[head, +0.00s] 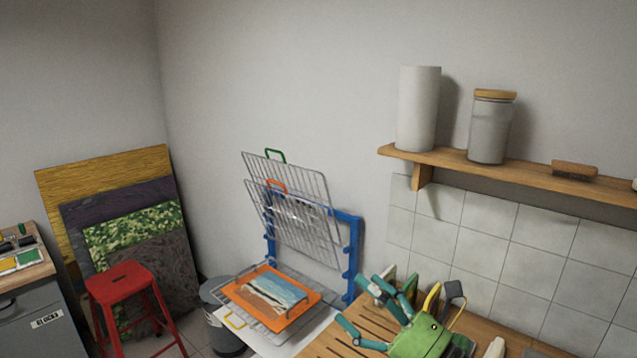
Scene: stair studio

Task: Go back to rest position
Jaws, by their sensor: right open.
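My right gripper (355,303) shows at the bottom, right of centre, with a green body and teal fingers. Its fingers are spread and I see nothing between them. It is over or just above the slatted wooden counter (325,347), pointing left; I cannot tell the exact height. My left gripper is not in view.
A blue drying rack (354,258) with raised wire shelves stands left of my gripper. An orange board (247,304) with a painting (275,291) lies on its low shelf. A red stool (123,281), a bin (228,338) and a wall shelf (520,175) are around.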

